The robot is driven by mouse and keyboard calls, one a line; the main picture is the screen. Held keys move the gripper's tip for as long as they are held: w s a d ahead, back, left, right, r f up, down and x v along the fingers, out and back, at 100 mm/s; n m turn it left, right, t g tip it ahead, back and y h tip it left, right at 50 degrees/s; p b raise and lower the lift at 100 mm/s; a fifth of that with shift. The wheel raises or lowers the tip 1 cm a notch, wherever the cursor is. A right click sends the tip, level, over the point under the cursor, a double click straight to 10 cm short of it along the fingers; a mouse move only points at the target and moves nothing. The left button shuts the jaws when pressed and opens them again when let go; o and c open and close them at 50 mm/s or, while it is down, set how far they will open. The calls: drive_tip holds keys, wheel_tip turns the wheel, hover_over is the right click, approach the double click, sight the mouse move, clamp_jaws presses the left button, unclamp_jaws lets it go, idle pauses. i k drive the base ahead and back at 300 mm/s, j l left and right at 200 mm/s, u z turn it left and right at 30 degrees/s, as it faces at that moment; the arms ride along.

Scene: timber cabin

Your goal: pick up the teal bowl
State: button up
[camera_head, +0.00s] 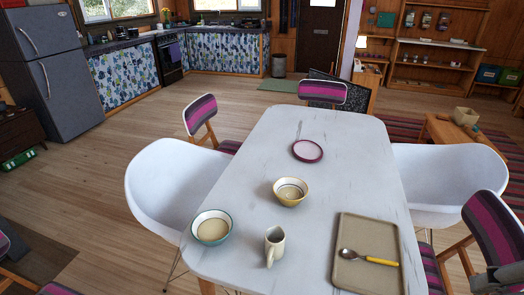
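The teal bowl (212,228) stands upright at the near left corner of the pale table (258,170). It has a teal outside and rim and a cream inside, and it looks empty. A dark mechanical part, which looks like my gripper (504,277), shows at the bottom right corner, cut off by the picture's edge. It is far to the right of the bowl, beyond the tray, and not touching the bowl. Its fingers cannot be made out.
A yellow bowl (291,191) and a cream jug (274,244) stand right of the teal bowl. A tray (360,228) holds a yellow-handled spoon (368,258). A pink-rimmed plate (308,151) lies farther back. White chairs (165,185) and striped chairs (495,228) surround the table.

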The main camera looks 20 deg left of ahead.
sight(211, 228)
drive_tip(key=u, duration=1.25)
